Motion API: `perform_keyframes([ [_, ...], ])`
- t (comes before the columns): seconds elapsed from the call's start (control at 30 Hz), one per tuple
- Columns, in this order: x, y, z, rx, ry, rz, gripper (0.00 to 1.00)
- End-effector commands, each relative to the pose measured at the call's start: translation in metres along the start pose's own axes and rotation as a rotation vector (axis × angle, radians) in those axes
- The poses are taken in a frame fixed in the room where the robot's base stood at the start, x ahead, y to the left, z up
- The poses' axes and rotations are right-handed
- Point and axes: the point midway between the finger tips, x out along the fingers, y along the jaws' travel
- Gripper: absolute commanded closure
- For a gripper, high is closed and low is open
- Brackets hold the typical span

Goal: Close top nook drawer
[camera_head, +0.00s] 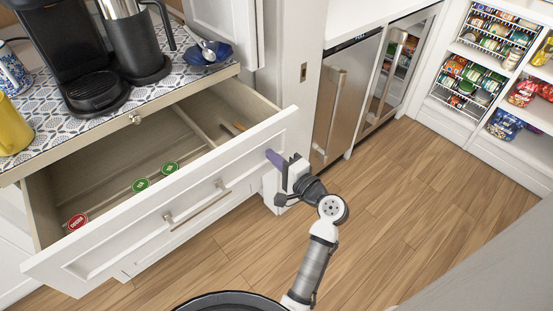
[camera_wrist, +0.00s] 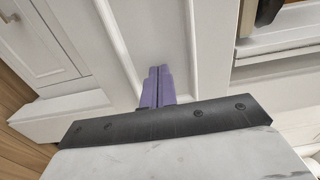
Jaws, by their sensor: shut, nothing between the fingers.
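The top nook drawer (camera_head: 165,205) is pulled well open below the patterned counter in the head view. It has a white front with a bar handle and a wooden inside. My gripper (camera_head: 273,158) is at the right end of the drawer front, with its purple fingers against or very close to the white panel. In the wrist view the purple fingers (camera_wrist: 157,87) are together with nothing between them and point at the white drawer front (camera_wrist: 150,40). Whether they touch the panel is hard to tell.
In the drawer lie a red round pod (camera_head: 77,222) and two green pods (camera_head: 140,185). On the counter stand a coffee maker (camera_head: 95,90), a steel carafe (camera_head: 135,45), a yellow mug (camera_head: 12,128) and a blue bowl (camera_head: 208,54). Wooden floor (camera_head: 420,220) to the right is clear.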

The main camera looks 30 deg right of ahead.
Motion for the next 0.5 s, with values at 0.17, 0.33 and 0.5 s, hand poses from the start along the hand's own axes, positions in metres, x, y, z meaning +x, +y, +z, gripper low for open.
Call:
perform_keyframes([
  [0.17,0.028,-0.001,0.001,-0.001,-0.005,-0.001,1.0],
  [0.33,0.07,-0.001,0.002,-0.001,-0.007,-0.002,1.0],
  [0.5,0.117,0.0,0.002,-0.002,-0.007,-0.002,1.0],
])
